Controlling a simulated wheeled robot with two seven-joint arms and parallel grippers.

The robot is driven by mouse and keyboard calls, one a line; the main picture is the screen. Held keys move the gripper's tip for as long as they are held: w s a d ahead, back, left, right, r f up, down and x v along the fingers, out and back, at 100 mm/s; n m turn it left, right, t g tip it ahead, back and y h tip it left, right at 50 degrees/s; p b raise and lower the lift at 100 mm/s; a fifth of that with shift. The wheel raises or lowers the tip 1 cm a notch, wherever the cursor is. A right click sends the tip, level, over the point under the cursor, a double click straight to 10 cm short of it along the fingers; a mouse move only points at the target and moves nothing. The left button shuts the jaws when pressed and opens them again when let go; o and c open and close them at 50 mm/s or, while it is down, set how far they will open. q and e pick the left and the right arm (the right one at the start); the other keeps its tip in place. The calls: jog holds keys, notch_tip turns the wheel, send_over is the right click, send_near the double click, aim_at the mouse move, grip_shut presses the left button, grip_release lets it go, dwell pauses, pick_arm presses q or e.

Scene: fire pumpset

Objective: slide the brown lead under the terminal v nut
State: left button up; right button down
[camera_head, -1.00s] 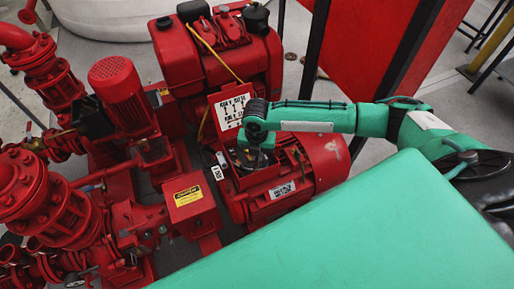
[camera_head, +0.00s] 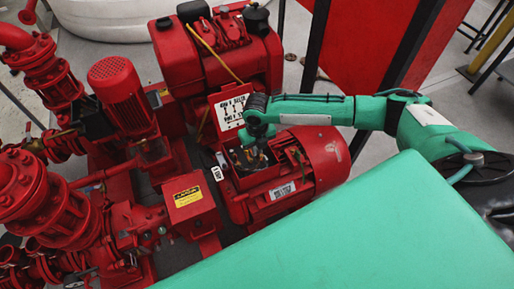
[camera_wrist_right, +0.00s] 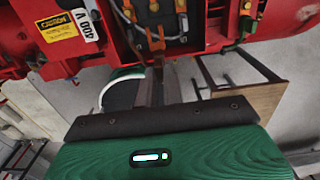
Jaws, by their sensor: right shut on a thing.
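The open red terminal box (camera_head: 236,183) sits on the motor (camera_head: 318,170). It shows upside down at the top of the right wrist view, with a row of terminals (camera_wrist_right: 180,8) inside. My right gripper (camera_head: 256,148) reaches into the box from above. In the right wrist view its fingers (camera_wrist_right: 158,72) are shut at the lower edge of the box, on an orange-brown lead (camera_wrist_right: 156,40) that runs up toward the terminals. I cannot tell which nut is terminal V or whether the lead's end is under it. My left gripper is not in view.
The lifted box lid (camera_head: 229,112) with a printed diagram stands behind the gripper.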

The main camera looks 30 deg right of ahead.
aim_at(257, 160)
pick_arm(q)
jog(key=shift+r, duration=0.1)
pick_arm(e)
jog(key=shift+r+p, duration=0.15)
jog(key=shift+p, duration=0.3)
jog(key=shift+f+b, duration=0.5)
jog(key=shift+f, duration=0.7)
jog(key=shift+f+b, duration=0.5)
jog(key=shift+f, duration=0.15)
jog(key=shift+f+b, duration=0.85)
jog(key=shift+f, duration=0.85)
jog(key=shift+f+b, duration=0.6)
jog(key=shift+f, duration=1.1)
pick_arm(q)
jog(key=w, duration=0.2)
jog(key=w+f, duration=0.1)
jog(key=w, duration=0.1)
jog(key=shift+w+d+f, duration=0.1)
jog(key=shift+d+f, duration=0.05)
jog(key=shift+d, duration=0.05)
pick_arm(e)
jog(key=shift+f, duration=0.15)
